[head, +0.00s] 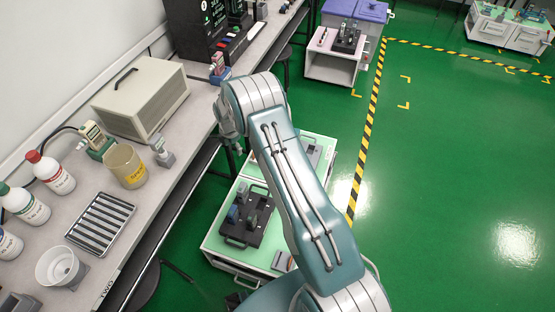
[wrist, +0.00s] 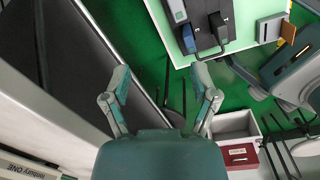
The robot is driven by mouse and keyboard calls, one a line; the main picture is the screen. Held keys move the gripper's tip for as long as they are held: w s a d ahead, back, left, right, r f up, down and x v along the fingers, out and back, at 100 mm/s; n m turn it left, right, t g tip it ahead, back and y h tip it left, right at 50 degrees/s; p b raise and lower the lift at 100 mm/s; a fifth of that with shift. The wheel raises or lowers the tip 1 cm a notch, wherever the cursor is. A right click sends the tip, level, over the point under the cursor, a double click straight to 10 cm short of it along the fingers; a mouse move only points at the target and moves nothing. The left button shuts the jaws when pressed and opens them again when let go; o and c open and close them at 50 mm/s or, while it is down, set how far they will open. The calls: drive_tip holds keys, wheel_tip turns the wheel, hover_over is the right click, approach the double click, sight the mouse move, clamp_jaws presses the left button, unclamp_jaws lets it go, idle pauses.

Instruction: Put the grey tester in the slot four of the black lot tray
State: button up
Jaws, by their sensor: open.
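The black lot tray (head: 240,240) lies on the pale green top of a low cart beside the bench. It holds a grey tester (head: 242,190), a blue tester (head: 232,213) and a dark one; slot numbers are not readable. The tray (wrist: 230,42) shows at the top of the wrist view, cut by the frame edge. Another grey, handheld-like device (head: 160,150) stands on the bench near the yellow-labelled beaker; I cannot tell which is the task's grey tester. My gripper (wrist: 160,80) is open and empty, above the gap between bench and cart, apart from the tray.
The bench (head: 180,185) carries bottles, a beaker (head: 126,166), a slotted metal tray (head: 101,222), a beige box (head: 140,97) and a docked handheld (head: 93,135). A grey block with orange (wrist: 270,27) lies right of the tray. Green floor is clear at right.

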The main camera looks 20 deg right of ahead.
drive_tip(key=s+r+m+t, duration=0.1)
drive_tip(key=s+r+m, duration=0.3)
drive_tip(key=r, duration=0.6)
drive_tip(key=s+r+m+t, duration=0.1)
drive_tip(key=s+r+m, duration=0.25)
drive_tip(key=r, duration=0.65)
drive_tip(key=s+r+m, duration=0.3)
drive_tip(key=s+r, duration=0.2)
drive_tip(key=r, duration=0.6)
drive_tip(key=s+r+m+t, duration=0.1)
drive_tip(key=s+m, duration=0.3)
drive_tip(key=s, duration=0.5)
drive_tip(key=s+r+m+t, duration=0.1)
drive_tip(key=s+r+m, duration=0.3)
drive_tip(key=s, duration=0.4)
drive_tip(key=s+r+m, duration=0.2)
drive_tip(key=s+m, duration=0.2)
drive_tip(key=s, duration=0.5)
drive_tip(key=shift+s+r+t, duration=0.35)
drive_tip(key=shift+t, duration=0.05)
drive_tip(key=shift+s, duration=0.1)
